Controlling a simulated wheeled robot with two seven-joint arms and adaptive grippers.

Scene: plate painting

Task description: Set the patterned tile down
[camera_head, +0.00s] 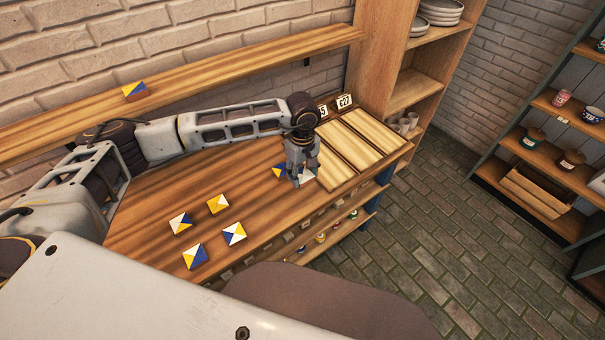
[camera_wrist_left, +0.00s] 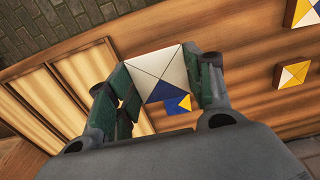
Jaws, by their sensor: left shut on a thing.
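My left gripper (camera_head: 301,181) is shut on a patterned tile (camera_head: 308,175), near the right part of the wooden workbench (camera_head: 150,235). In the left wrist view the held tile (camera_wrist_left: 160,68) shows white triangles and one blue triangle between the green-padded fingers (camera_wrist_left: 160,85). I cannot tell whether it touches the bench. A blue and yellow tile (camera_head: 278,171) lies just left of the gripper and is partly hidden. It also shows past the held tile in the left wrist view (camera_wrist_left: 181,103). My right gripper is out of view.
Several loose tiles lie on the bench, such as a yellow and white one (camera_head: 218,204) and a blue and yellow one (camera_head: 194,256). Another tile (camera_head: 135,90) is on the wall shelf (camera_head: 230,65).

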